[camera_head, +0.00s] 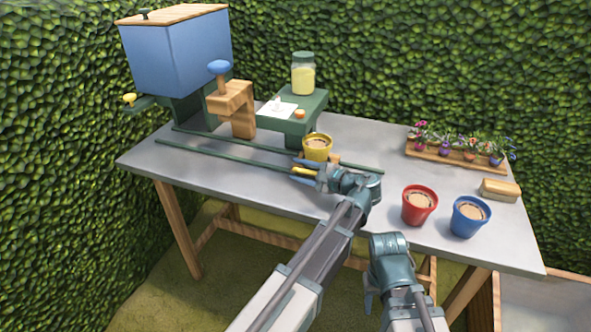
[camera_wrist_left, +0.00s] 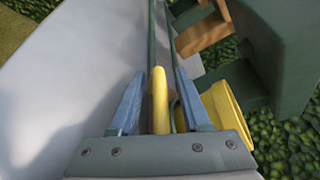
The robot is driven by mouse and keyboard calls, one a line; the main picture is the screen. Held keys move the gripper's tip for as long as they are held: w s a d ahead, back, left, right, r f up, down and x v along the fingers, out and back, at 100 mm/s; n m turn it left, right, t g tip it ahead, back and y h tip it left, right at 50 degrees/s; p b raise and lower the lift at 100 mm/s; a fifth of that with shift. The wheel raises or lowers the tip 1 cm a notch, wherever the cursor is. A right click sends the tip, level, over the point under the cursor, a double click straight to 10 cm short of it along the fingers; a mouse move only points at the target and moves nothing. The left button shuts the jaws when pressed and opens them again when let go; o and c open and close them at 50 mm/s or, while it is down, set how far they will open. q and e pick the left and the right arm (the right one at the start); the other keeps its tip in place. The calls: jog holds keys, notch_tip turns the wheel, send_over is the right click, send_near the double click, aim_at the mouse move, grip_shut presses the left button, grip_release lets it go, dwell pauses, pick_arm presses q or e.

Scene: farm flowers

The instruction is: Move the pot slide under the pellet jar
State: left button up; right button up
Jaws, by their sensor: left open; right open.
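The pellet jar (camera_head: 303,76), clear with pale yellow contents and a green lid, stands on a green stand (camera_head: 313,103). A yellow pot (camera_head: 317,147) sits on or by the green rails (camera_head: 238,152), in front of that stand; it also shows in the left wrist view (camera_wrist_left: 222,105). A yellow handle (camera_head: 304,171) sticks out beside the pot; the slide body is mostly hidden. My left gripper (camera_wrist_left: 160,88) is open, with the handle (camera_wrist_left: 159,110) between its fingers. My right gripper (camera_head: 383,268) is open and empty at the table's front edge.
Red (camera_head: 419,205) and blue (camera_head: 469,216) pots stand at the right, near a flower tray (camera_head: 437,156) and a wooden block (camera_head: 500,189). The table's left front (camera_head: 225,175) is clear.

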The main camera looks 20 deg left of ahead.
pick_arm(q)
grip_shut()
jog(key=shift+w, duration=0.1)
